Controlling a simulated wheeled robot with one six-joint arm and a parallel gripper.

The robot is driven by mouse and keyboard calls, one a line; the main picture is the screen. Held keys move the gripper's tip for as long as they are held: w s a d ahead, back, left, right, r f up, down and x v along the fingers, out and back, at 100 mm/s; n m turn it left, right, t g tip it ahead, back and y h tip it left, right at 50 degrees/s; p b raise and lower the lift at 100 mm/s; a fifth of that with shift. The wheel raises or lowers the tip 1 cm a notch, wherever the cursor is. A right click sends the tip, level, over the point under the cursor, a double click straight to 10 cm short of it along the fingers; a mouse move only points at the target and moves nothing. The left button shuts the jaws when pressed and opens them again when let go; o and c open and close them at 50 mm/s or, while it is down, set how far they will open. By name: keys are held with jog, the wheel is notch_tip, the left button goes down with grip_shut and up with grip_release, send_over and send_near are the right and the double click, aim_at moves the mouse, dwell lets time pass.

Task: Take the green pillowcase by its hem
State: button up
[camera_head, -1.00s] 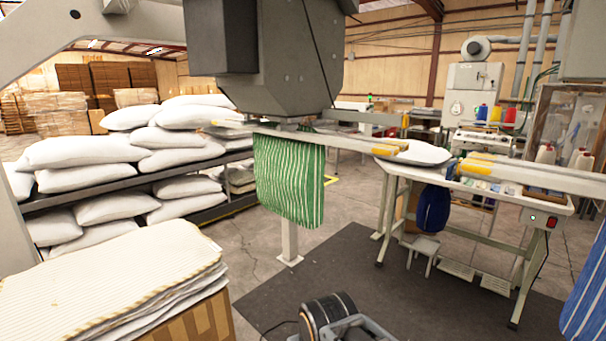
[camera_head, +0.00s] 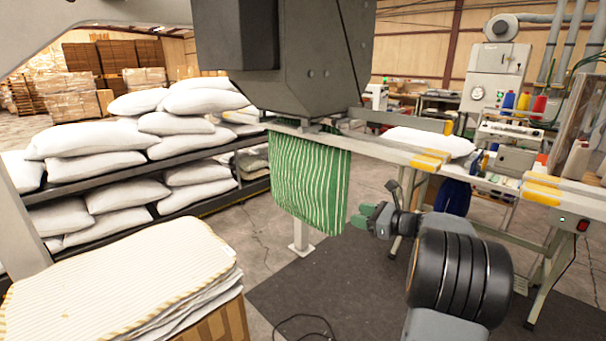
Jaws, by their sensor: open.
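The green-and-white striped pillowcase (camera_head: 308,180) hangs down from the rail below the large grey machine, left of the picture's centre. Its lower hem runs slantwise, lowest near its right corner. My gripper (camera_head: 360,219) has green-tipped fingers and is open. It points left, close to the pillowcase's lower right corner. A small gap seems to show between the fingertips and the cloth, but I cannot tell the depth. No cloth shows between the fingers.
The grey machine (camera_head: 290,60) overhangs the pillowcase. A support post (camera_head: 301,236) stands under it. A rack (camera_head: 150,179) with white pillows is behind at left, and a stack of striped cloth (camera_head: 115,275) is front left. The sewing table (camera_head: 560,205) is at right.

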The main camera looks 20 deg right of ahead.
jog(key=d+r+m+t+h, duration=0.1)
jog(key=d+m+t, duration=0.2)
jog(key=d, duration=0.3)
jog(key=p+x, duration=0.1)
jog(key=x, duration=1.2)
jog(key=shift+d+f, duration=0.1)
grip_shut()
dwell(1.4)
jog(key=shift+f, duration=0.15)
